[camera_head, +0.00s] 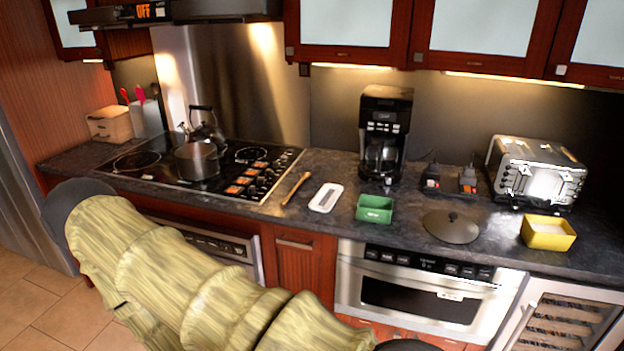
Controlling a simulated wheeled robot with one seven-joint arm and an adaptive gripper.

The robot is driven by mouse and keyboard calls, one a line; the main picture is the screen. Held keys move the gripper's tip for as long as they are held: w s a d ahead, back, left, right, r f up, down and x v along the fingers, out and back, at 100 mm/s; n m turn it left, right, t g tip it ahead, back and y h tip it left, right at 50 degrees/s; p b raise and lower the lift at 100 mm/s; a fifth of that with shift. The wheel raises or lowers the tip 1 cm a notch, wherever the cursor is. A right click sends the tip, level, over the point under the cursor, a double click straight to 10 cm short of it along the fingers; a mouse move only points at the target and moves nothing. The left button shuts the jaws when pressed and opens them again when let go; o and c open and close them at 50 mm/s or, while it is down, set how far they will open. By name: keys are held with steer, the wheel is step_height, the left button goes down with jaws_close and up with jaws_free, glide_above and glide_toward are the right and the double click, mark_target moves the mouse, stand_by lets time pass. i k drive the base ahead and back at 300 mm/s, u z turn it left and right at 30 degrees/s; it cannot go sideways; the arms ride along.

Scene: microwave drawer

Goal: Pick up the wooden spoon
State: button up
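The wooden spoon (296,188) lies on the dark stone counter (333,168), just right of the cooktop. It is slim and light brown and lies at a slant, with nothing on top of it. My arm, in a pale yellow-green cover, crosses the lower left of the view in front of the lower cabinets. My gripper cannot be made out in this view.
A white dish (326,198) and a green container (375,209) stand right of the spoon. A pot (196,160) and a kettle (207,125) sit on the cooktop (140,172). A coffee maker (384,130), a round lid (451,227), a yellow container (548,233) and a toaster (537,172) stand further right.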

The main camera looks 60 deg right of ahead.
mark_target(306, 176)
steer(key=z, duration=1.3)
